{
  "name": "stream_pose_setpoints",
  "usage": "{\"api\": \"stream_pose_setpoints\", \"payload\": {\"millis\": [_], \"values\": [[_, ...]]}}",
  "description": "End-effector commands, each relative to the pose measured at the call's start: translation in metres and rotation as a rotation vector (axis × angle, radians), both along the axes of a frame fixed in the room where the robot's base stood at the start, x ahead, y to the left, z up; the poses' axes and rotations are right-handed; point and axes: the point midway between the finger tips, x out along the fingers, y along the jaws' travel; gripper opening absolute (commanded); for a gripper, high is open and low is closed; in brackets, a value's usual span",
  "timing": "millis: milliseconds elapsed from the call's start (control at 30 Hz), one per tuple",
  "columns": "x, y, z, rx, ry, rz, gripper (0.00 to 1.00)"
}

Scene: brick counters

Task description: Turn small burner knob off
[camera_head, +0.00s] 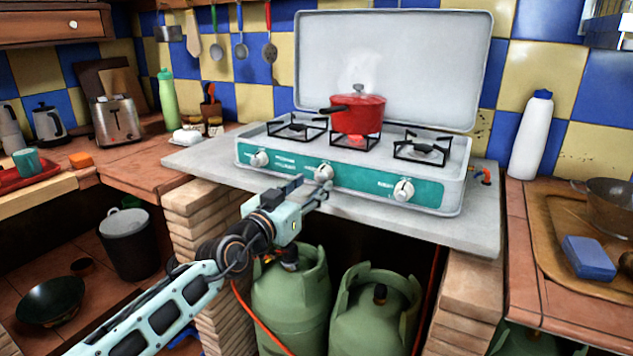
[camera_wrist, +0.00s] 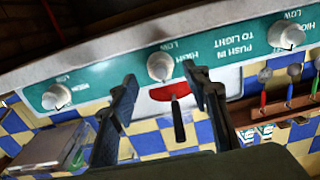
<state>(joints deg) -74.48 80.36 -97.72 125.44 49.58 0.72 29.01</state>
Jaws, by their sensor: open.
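A gas stove (camera_head: 465,160) with a teal front panel carries three white knobs: a left knob (camera_head: 258,159), a middle knob (camera_head: 323,173) and a right knob (camera_head: 403,190). No readable label tells which one is for the small burner. My gripper (camera_head: 311,190) is open and empty, just in front of and slightly below the middle knob. In the wrist view, which is upside down, the middle knob (camera_wrist: 160,67) lies between and beyond the fingertips. I see no contact. A steaming red pot (camera_head: 358,113) stands on the middle burner, with an orange glow beneath it.
The stove's white lid (camera_head: 395,60) stands open behind. Two green gas bottles (camera_head: 290,300) stand under the grey slab (camera_head: 200,160). A white bottle (camera_head: 531,135) and a wooden tray (camera_head: 545,235) are on the right counter.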

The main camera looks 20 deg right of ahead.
Motion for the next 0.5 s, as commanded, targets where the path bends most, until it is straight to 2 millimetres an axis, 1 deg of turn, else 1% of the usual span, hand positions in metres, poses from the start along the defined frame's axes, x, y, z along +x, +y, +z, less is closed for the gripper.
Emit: {"api": "stream_pose_setpoints", "payload": {"millis": [33,200,400,500], "values": [[-0.006,0.010,0.001,-0.006,-0.001,0.004,0.43],[-0.026,0.036,0.001,-0.004,-0.001,0.004,0.43],[-0.044,0.057,0.001,-0.003,0.000,0.003,0.43],[-0.049,0.062,0.001,-0.002,-0.001,0.001,0.43]]}}
